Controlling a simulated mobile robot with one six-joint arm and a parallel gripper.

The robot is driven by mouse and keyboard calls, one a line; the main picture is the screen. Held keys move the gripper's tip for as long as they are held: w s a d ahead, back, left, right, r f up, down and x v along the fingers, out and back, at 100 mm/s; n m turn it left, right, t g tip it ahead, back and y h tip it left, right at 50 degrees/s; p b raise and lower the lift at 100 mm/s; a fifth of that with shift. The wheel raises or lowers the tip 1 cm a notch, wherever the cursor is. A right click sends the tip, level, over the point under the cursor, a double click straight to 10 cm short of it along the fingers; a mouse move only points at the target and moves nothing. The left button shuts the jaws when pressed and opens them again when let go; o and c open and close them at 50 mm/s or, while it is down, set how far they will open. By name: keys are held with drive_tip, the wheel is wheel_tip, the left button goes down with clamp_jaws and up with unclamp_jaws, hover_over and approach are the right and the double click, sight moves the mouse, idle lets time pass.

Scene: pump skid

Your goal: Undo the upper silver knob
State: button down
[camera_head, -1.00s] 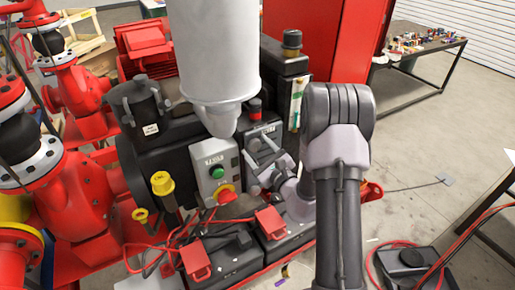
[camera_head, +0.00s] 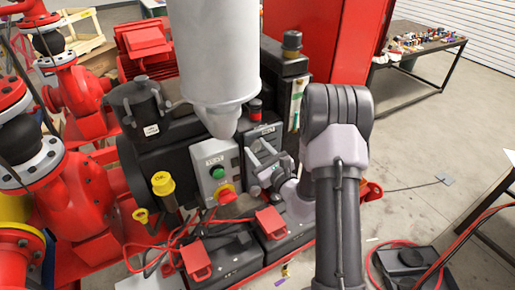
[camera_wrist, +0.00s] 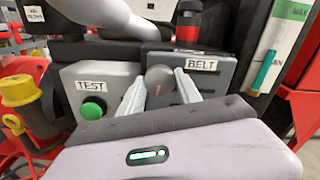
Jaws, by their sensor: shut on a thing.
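The silver knob (camera_wrist: 159,80) is a round, grey-faced knob on the front of the black box labelled BELT. In the wrist view it sits between the two pale fingers of my gripper (camera_wrist: 160,84), which is shut on it. In the head view my gripper (camera_head: 264,157) is at the front of the black box (camera_head: 262,137), and its fingers hide the knob there. I cannot make out a second silver knob; my gripper's body covers the area below in the wrist view.
A grey box labelled TEST (camera_wrist: 95,85) with a green button (camera_wrist: 93,108) is close on the left. Yellow cap (camera_head: 162,183) and red cables (camera_head: 175,240) lie at lower left.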

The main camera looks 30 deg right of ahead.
drive_tip(key=m+p, duration=0.1)
drive_tip(key=m, duration=0.3)
drive_tip(key=shift+m+p, duration=0.3)
drive_tip(key=shift+p, duration=0.05)
drive_tip(key=m+p, duration=0.1)
drive_tip(key=m, duration=0.2)
drive_tip(key=shift+r+m+p, duration=0.1)
drive_tip(key=shift+m+p, duration=0.2)
drive_tip(key=shift+p, duration=0.05)
drive_tip(key=m+p, duration=0.2)
drive_tip(key=m, duration=0.2)
drive_tip(key=shift+m, duration=0.3)
drive_tip(key=m+p, duration=0.2)
drive_tip(key=m, duration=0.1)
drive_tip(key=shift+m, duration=0.3)
drive_tip(key=m+p, duration=0.2)
drive_tip(key=m, duration=0.2)
drive_tip(key=m+p, duration=0.1)
drive_tip(key=m, duration=0.3)
drive_tip(key=shift+p, duration=0.4)
drive_tip(key=m+p, duration=0.1)
drive_tip(key=m, duration=0.3)
drive_tip(key=shift+m, duration=0.3)
drive_tip(key=shift+m+p, duration=0.65)
drive_tip(key=shift+m, duration=1.55)
